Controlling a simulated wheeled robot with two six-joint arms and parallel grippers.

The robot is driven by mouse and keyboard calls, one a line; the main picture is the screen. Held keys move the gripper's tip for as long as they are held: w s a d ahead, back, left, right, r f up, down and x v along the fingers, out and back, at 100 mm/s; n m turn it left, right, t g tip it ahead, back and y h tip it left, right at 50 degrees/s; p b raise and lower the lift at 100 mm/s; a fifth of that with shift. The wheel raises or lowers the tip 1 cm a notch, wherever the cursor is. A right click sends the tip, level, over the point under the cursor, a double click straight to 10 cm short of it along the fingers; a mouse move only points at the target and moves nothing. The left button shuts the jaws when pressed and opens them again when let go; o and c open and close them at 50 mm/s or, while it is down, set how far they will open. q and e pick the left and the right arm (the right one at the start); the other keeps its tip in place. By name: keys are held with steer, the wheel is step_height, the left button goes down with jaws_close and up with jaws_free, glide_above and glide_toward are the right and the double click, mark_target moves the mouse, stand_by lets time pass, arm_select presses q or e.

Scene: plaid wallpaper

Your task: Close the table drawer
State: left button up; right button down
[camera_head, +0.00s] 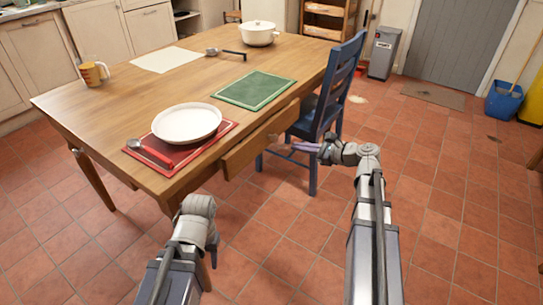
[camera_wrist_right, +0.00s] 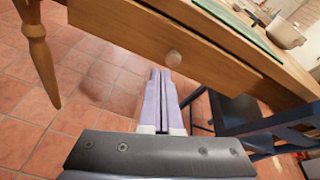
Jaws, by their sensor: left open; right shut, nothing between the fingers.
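The wooden table (camera_head: 120,90) has a drawer (camera_head: 258,142) in its near right side. The drawer stands partly out, its front apart from the table edge. My right gripper (camera_head: 290,147) is shut and empty, just in front of the drawer.
A blue chair (camera_head: 343,75) stands close behind the drawer's far end. A white plate (camera_head: 187,122) on a red mat, a green mat (camera_head: 255,90), a mug (camera_head: 93,73), a ladle (camera_head: 226,53) and a pot (camera_head: 259,33) are on the table.

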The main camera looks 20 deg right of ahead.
steer(key=s+d+m+t+y+b, duration=0.2)
steer(key=m+b, duration=0.1)
steer(key=b, duration=0.1)
arm_select(q)
step_height(320, 180, down, 6)
arm_select(e)
steer(key=m, duration=0.1)
glide_toward(263, 132)
steer(key=x, duration=0.7)
steer(key=shift+d+f, duration=0.1)
steer(key=x, duration=0.4)
steer(key=shift+w, duration=0.25)
steer(key=shift+w+a, duration=0.2)
steer(key=shift+a, duration=0.05)
arm_select(q)
steer(key=shift+d, duration=0.1)
arm_select(e)
steer(key=shift+s, duration=0.1)
